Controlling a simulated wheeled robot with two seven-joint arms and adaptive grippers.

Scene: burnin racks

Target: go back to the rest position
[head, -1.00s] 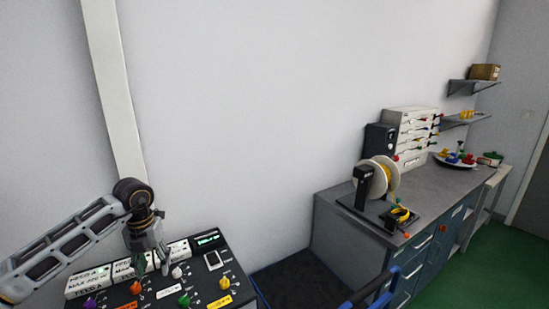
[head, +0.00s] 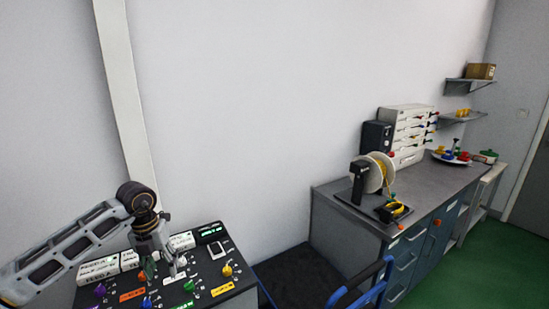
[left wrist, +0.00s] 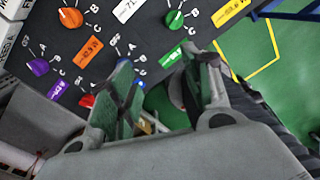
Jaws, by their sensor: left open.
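My left gripper (head: 161,266) is at the lower left of the head view, pointing down over the dark control panel (head: 205,272). In the left wrist view, its two fingers (left wrist: 155,100) are spread with nothing held between them. The panel carries several coloured knobs, among them an orange knob (left wrist: 70,18), a purple knob (left wrist: 39,67) and a green knob (left wrist: 174,19). Whether the fingers touch the panel cannot be told. My right gripper shows in neither view.
A grey workbench (head: 430,185) with a wire spool (head: 375,172) and a drawer cabinet (head: 408,130) stands at the right. A blue rail (head: 362,284) is at the lower middle. Green floor (head: 470,265) lies open at the lower right. A pale wall (head: 270,110) is behind.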

